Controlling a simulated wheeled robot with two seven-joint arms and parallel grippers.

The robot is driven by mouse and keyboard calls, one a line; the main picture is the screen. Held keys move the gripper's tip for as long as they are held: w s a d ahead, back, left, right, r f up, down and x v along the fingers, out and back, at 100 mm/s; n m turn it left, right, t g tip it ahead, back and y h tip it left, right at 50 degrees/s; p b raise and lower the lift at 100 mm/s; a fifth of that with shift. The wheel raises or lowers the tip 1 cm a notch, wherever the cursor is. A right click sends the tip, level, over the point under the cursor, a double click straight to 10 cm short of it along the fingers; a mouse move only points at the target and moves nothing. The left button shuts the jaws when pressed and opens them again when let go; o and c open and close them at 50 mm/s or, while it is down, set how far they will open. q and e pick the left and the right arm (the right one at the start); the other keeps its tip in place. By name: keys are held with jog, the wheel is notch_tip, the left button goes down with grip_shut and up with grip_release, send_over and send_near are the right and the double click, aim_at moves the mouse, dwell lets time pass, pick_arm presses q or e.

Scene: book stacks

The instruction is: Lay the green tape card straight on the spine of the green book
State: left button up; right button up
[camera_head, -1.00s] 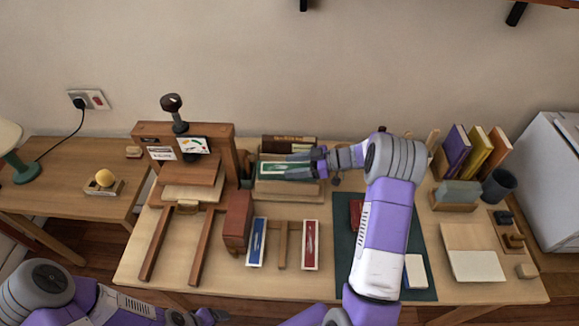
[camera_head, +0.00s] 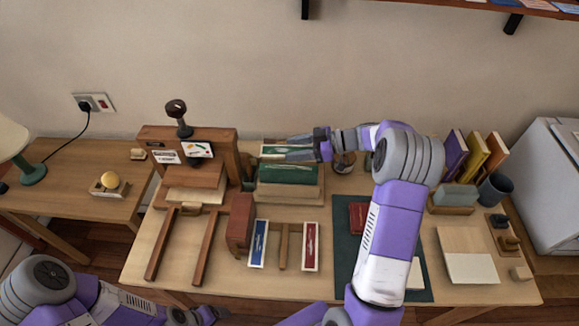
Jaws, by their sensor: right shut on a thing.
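The green book (camera_head: 289,174) lies in a wooden stand at the back middle of the table, its green side facing me. The green tape card (camera_head: 270,150), green with a pale border, shows just behind and above the book in the picture. My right gripper (camera_head: 297,149) is shut on the card from the right, and its fingers hide part of it. The card appears apart from the spine; its exact height is hard to tell. My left gripper (camera_head: 197,316) is low at the bottom edge, away from the book; its jaws are too small to read.
A wooden press (camera_head: 190,160) stands left of the book. A red-brown block (camera_head: 240,221), a blue card (camera_head: 258,243) and a red card (camera_head: 310,246) lie in front. A dark mat (camera_head: 345,258) is under my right arm. Upright books (camera_head: 473,155) stand at right.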

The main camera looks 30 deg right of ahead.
aim_at(285, 167)
jog(key=shift+w+d+f+m+b, duration=0.25)
jog(key=shift+w+f, duration=0.1)
jog(key=shift+f, duration=0.3)
jog(key=shift+w+d+f+m+b, duration=0.15)
jog(key=shift+w+d+f, duration=0.15)
jog(key=shift+f, duration=0.3)
jog(key=shift+p, duration=0.75)
jog(key=shift+f+b, duration=0.5)
jog(key=shift+f, duration=1.45)
jog(key=shift+p, duration=0.85)
jog(key=shift+f+b, duration=0.7)
jog(key=shift+f, duration=1.1)
dwell(1.4)
